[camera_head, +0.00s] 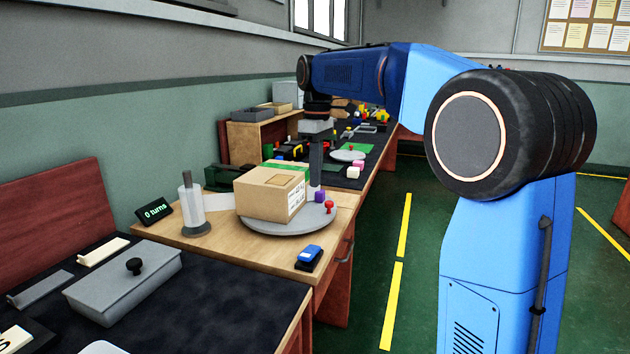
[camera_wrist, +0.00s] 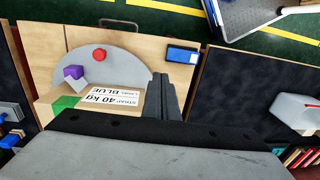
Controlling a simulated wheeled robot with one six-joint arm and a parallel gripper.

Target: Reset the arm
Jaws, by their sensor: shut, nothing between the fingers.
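My blue arm reaches over the workbench in the head view, with my gripper (camera_head: 316,168) pointing down just behind the cardboard box (camera_head: 270,193). The gripper's fingers are together and hold nothing. In the wrist view the dark fingers (camera_wrist: 168,97) show edge-on beside the box's label. The box has a printed label and a green patch on top, and sits on a round grey turntable (camera_head: 262,224). A purple cube (camera_head: 319,195) and a red knob-like piece (camera_head: 329,206) are also on the turntable. Whether the fingers touch the box cannot be told.
A display reading "0 turns" (camera_head: 154,212) and a clear cylinder on a stand (camera_head: 193,205) are left of the turntable. A blue-and-black device (camera_head: 309,257) lies near the bench's front edge. A grey lidded box (camera_head: 124,285) is on the nearer dark bench. The green floor at right is open.

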